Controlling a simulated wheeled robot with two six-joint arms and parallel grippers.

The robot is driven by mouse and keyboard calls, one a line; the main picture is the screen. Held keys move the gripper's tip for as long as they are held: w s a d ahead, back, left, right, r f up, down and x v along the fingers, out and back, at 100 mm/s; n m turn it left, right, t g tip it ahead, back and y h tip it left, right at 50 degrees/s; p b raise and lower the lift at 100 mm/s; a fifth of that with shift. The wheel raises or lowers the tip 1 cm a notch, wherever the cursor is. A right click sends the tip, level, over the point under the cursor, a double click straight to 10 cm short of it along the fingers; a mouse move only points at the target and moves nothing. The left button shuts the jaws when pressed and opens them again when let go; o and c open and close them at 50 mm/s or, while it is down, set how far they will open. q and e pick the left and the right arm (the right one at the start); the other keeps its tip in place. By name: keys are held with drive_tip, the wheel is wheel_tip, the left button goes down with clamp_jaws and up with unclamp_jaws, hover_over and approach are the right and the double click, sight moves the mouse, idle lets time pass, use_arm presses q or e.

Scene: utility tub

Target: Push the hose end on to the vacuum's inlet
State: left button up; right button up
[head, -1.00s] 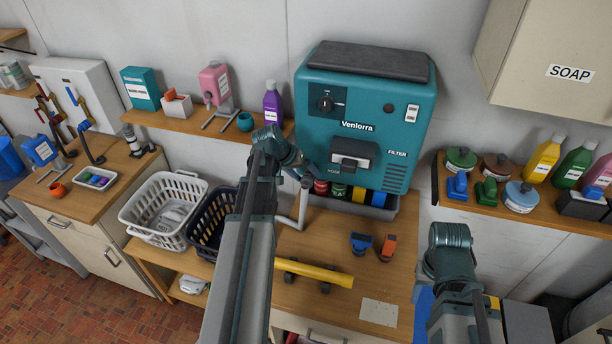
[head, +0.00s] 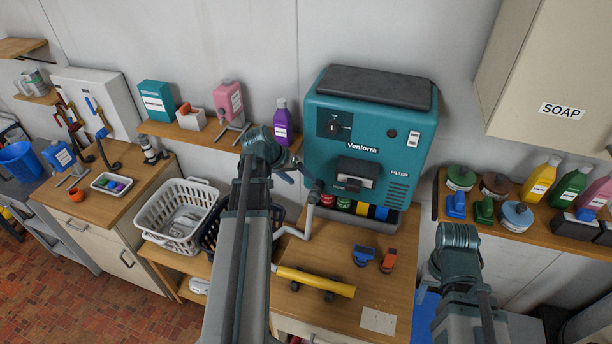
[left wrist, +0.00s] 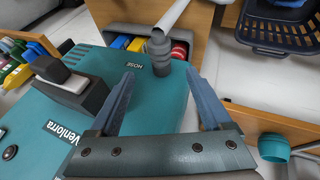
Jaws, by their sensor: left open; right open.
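The teal vacuum (head: 320,155) is mounted on the wall, with a HOSE label on its face, which also shows in the left wrist view (left wrist: 165,100). The grey hose end (head: 314,192) is a ribbed dark cuff on a pale pipe. In the left wrist view the cuff (left wrist: 159,50) stands against the vacuum's face beside the HOSE label; it covers the inlet, and I cannot tell how deeply it sits. My left gripper (left wrist: 161,78) is open and empty, its fingers pointing toward the cuff but apart from it. My right gripper is hidden behind its arm.
A yellow tube (head: 315,282) rests on dark supports on the bench, near blue (head: 363,255) and orange (head: 388,260) items. White (head: 165,232) and dark baskets are left of the bench. Colored canisters (head: 361,209) sit in a tray under the vacuum.

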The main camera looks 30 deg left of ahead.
use_arm(q)
drive_tip(key=shift+p+v, duration=1.2)
drive_tip(key=shift+v, duration=0.8)
use_arm(e)
drive_tip(key=shift+r, duration=1.65)
use_arm(q)
drive_tip(key=s+d+f+m+g+b, duration=0.25)
drive_tip(key=d+f+b, duration=0.9)
drive_tip(key=d, duration=0.65)
drive_tip(key=s+d+f+m+g+y+b, duration=0.1)
drive_tip(key=s+d+f+b, duration=0.2)
drive_tip(key=d+f, duration=0.1)
drive_tip(key=s+d+f+m+g+y+b, duration=0.1)
drive_tip(key=s+d+f+m+b, duration=0.1)
drive_tip(key=s+d+f+b, duration=0.2)
drive_tip(key=s+d+f+m+g+y+b, duration=0.1)
drive_tip(key=s+d+f+m+y+b, duration=0.1)
drive_tip(key=d+f, duration=0.4)
drive_tip(key=shift+s+d+f+b, duration=0.15)
drive_tip(key=shift+s+d+b, duration=0.25)
drive_tip(key=shift+d+b, duration=0.35)
drive_tip(key=shift+s+d+f+b, duration=0.1)
drive_tip(key=shift+s+d+b, duration=0.35)
drive_tip(key=shift+d, duration=0.5)
use_arm(e)
wheel_tip(320, 180, down, 23)
drive_tip(key=shift+r, duration=0.1)
